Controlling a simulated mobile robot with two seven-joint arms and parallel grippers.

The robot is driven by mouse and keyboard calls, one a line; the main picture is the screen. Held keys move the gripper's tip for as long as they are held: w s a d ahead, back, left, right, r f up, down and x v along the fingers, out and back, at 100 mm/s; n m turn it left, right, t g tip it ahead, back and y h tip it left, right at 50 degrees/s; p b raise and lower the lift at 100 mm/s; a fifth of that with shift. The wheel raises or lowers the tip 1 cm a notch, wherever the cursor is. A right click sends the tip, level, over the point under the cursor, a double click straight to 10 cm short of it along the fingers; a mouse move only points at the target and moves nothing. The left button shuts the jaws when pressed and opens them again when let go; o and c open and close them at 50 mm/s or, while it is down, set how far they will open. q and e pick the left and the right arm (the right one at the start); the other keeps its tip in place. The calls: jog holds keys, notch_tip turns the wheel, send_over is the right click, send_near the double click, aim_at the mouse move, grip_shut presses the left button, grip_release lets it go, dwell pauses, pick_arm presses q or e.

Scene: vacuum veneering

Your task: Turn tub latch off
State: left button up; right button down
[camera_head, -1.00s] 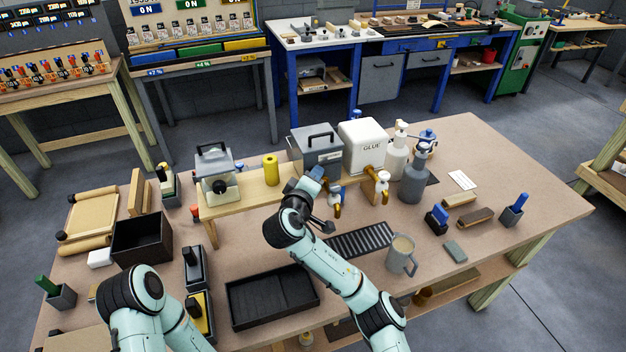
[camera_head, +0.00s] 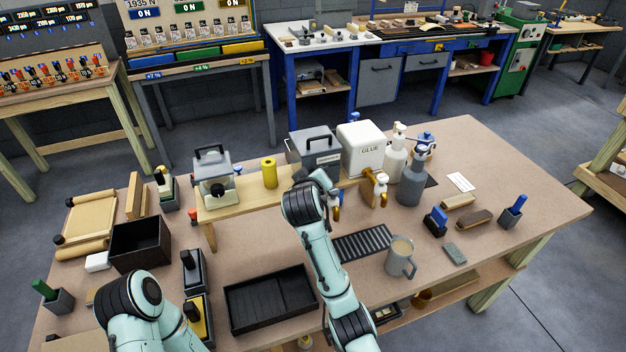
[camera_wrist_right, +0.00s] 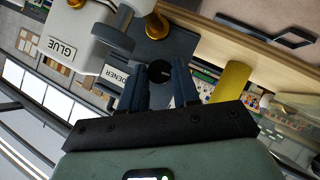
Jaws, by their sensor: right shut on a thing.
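The grey hardener tub (camera_head: 314,150) with a black top handle stands on the wooden shelf, its label partly showing. In the right wrist view its front (camera_wrist_right: 178,45) carries a round dark knob (camera_wrist_right: 159,72). My right gripper (camera_wrist_right: 158,88) has its two dark blue fingers on either side of this knob and is shut on it. In the head view my right wrist hides the fingertips and the knob. My left gripper is out of view.
The white glue box (camera_head: 362,148) stands right of the hardener tub, with brass taps (camera_head: 381,188) in front. A yellow cylinder (camera_head: 269,173) stands to its left. Pump bottles (camera_head: 411,180), a mug (camera_head: 400,257) and a black tray (camera_head: 270,300) are on the table.

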jog(key=shift+r, duration=0.2)
jog(key=c, duration=1.1)
grip_release()
jog(key=shift+w+f, duration=0.1)
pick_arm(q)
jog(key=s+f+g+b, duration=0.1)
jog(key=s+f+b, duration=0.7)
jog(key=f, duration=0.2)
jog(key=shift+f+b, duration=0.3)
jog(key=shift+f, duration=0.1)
pick_arm(e)
jog(key=v, duration=1.3)
jog(key=shift+o, duration=0.2)
